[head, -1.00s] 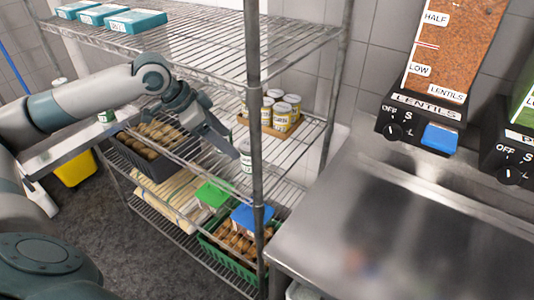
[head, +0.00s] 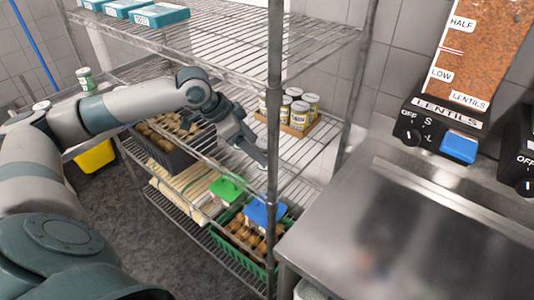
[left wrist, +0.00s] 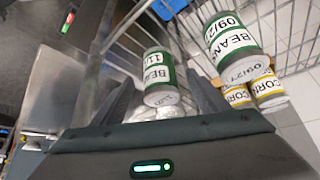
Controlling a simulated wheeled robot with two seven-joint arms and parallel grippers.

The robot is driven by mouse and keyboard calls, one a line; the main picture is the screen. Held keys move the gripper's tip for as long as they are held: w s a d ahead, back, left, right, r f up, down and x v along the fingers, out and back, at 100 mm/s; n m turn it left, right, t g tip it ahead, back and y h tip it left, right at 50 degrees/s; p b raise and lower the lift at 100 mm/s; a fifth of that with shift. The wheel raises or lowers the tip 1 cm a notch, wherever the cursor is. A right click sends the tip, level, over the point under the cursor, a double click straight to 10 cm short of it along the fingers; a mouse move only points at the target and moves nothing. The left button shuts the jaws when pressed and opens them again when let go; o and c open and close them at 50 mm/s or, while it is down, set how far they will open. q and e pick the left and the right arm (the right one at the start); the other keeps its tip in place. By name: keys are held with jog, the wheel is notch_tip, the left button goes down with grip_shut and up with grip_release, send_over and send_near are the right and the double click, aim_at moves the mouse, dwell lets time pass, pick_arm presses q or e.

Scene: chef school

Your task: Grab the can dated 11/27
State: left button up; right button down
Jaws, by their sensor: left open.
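My left gripper (head: 250,150) is open over the middle wire shelf. In the left wrist view, a green-and-white BEANS can (left wrist: 158,78) with a date starting "11/" stands between the open fingers (left wrist: 160,98); the rest of its date is hard to read. A second BEANS can (left wrist: 236,48), with a label reading 09/27 in part, is to its right, outside the fingers. In the head view, the beans cans at the gripper are mostly hidden by the gripper and the shelf post.
Yellow-labelled corn cans (head: 297,112) sit in a tray at the back of the shelf; two show in the wrist view (left wrist: 268,90). A shelf post (head: 274,100) stands close to my gripper. A green-white can (head: 86,78) stands on the left counter.

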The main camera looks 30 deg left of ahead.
pick_arm(q)
jog(key=shift+d+f, duration=0.1)
jog(key=shift+f, duration=0.05)
pick_arm(e)
jog(key=shift+s+d, duration=0.25)
jog(key=shift+s, duration=0.05)
jog(key=shift+w, duration=0.1)
pick_arm(q)
jog(key=shift+w+d+f, duration=0.2)
jog(key=shift+w+f, duration=0.1)
jog(key=shift+f, duration=0.2)
jog(key=p+x, duration=0.1)
jog(key=x, duration=0.3)
jog(key=shift+w+d+f, duration=0.1)
jog(key=shift+w+f, duration=0.1)
jog(key=shift+f, duration=0.15)
pick_arm(e)
jog(key=shift+a+r, duration=0.35)
jog(key=shift+r, duration=0.2)
pick_arm(q)
jog(key=shift+c, duration=0.4)
pick_arm(e)
jog(key=shift+d, duration=0.15)
pick_arm(q)
jog(key=c, duration=1.3)
pick_arm(e)
jog(key=shift+d, duration=0.15)
